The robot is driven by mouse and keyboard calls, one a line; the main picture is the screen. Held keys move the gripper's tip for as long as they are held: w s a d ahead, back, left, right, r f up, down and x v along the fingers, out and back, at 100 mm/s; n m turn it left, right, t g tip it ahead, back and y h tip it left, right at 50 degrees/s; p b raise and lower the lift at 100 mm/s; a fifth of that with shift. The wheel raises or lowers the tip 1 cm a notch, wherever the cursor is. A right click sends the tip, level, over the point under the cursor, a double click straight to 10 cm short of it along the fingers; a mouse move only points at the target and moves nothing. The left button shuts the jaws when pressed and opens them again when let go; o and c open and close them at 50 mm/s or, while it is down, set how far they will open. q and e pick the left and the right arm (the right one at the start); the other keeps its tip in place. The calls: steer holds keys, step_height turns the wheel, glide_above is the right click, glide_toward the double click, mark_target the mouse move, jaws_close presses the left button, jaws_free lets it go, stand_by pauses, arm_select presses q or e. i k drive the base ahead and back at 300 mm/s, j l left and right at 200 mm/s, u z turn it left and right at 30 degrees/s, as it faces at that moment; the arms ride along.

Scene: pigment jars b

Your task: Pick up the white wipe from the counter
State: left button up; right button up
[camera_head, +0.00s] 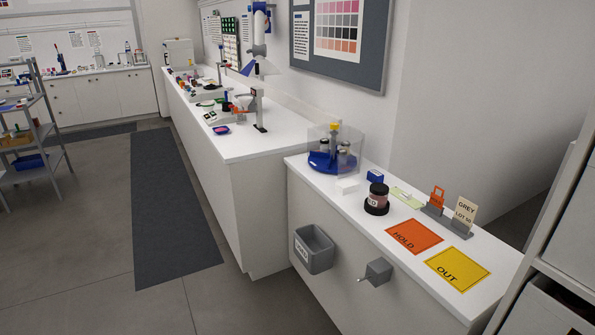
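A small white item that looks like the folded wipe (346,187) lies on the white counter (330,184) at the right, near its front edge. It is just in front of the clear-walled stand with a blue base (322,163) and left of a dark-lidded jar (377,194) on a black ring. White on white makes its outline faint. Neither of my grippers is in view, and nothing is touching the wipe.
A blue block (375,176) and a green-white strip (407,197) lie behind the jar. An orange HOLD mat (414,237) and yellow OUT mat (457,269) lie to the right. A grey bin (314,249) hangs on the counter front.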

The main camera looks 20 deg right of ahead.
mark_target(344, 187)
steer(key=i+j+z, duration=0.2)
steer(key=i, duration=0.35)
steer(key=i+z, duration=0.2)
steer(key=i, duration=0.35)
steer(key=i+j+z, duration=0.15)
steer(key=i+j, duration=0.15)
steer(key=i, duration=0.2)
